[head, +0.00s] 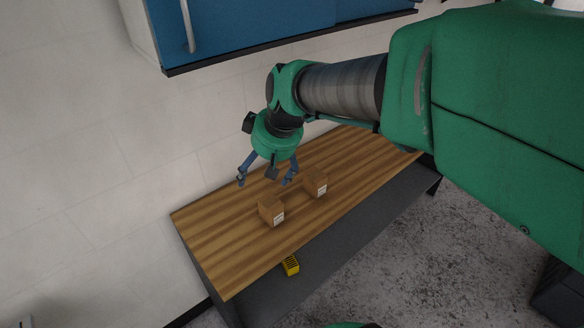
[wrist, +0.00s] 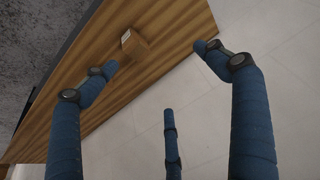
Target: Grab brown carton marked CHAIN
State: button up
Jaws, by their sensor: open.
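Two small brown cartons stand on the wooden bench top (head: 215,236), each with a white label too small to read. The left carton (head: 270,212) is nearer the front edge, and the right carton (head: 315,184) stands a little farther along. I cannot tell which is marked CHAIN. My gripper (head: 265,178) is open and empty, above the bench and behind the left carton, with its blue fingers spread. In the wrist view, one brown carton (wrist: 133,43) shows beyond the open fingers, apart from them; I cannot tell which of the two it is.
A blue wall cabinet (head: 240,25) hangs above the bench at the back. A pale tiled wall (head: 130,190) is behind and to the left. A yellow object (head: 290,265) lies below the bench top. The bench's left end is clear.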

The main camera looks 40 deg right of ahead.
jog(key=w+d+f, duration=0.3)
jog(key=d+f, duration=0.1)
jog(key=d, duration=0.3)
jog(key=w+d+f, duration=0.3)
jog(key=d, duration=0.4)
send_near(321, 175)
jog(key=shift+w+a+f+m, duration=0.1)
jog(key=shift+w+a+m, duration=0.15)
jog(key=shift+m, duration=0.15)
jog(key=shift+b+x, duration=0.3)
jog(key=shift+x, duration=4)
jog(key=shift+s+d+f, duration=0.1)
jog(key=shift+d, duration=0.1)
jog(key=shift+b+x, duration=0.35)
jog(key=shift+x, duration=2.2)
jog(key=shift+s+d, duration=0.1)
